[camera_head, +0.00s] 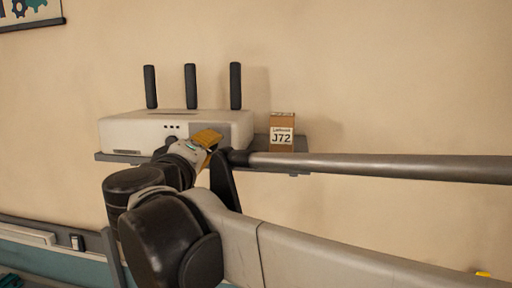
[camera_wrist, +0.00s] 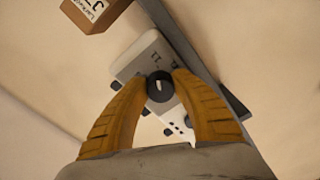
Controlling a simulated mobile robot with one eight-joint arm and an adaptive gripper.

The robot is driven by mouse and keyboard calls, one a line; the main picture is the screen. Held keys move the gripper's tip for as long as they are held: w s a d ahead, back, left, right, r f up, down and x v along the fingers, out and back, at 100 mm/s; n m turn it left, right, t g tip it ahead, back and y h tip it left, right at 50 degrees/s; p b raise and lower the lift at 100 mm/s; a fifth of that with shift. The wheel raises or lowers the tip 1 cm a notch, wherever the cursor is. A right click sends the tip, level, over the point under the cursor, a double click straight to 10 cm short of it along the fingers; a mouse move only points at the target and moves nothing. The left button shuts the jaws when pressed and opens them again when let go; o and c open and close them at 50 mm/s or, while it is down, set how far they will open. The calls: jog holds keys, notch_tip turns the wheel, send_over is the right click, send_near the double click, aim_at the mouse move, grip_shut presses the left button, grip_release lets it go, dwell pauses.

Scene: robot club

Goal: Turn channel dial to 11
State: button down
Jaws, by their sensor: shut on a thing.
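A white router (camera_head: 125,130) with three black antennas stands on a grey wall shelf. Its front shows in the wrist view (camera_wrist: 133,66), tilted in the picture. The black round channel dial (camera_wrist: 159,86) has a pale pointer mark. Small dark print, which looks like 11, is on the panel above the dial in the wrist view, with another small mark to its right. My gripper (camera_wrist: 160,79) has its two orange fingers shut on the dial, one on each side. In the head view my gripper (camera_head: 207,139) is in front of the router's right part, and the dial is hidden there.
A small brown box labelled J72 (camera_head: 282,132) stands on the shelf (camera_head: 300,174) to the right of the router. It also shows in the wrist view (camera_wrist: 98,14). My arm crosses the lower right of the head view. The wall above the router is bare.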

dwell(0.3)
jog(key=c, duration=1)
grip_release()
jog(key=shift+w, duration=0.1)
jog(key=s, duration=0.8)
jog(key=s+a, duration=0.1)
jog(key=s, duration=0.3)
jog(key=shift+d, duration=0.1)
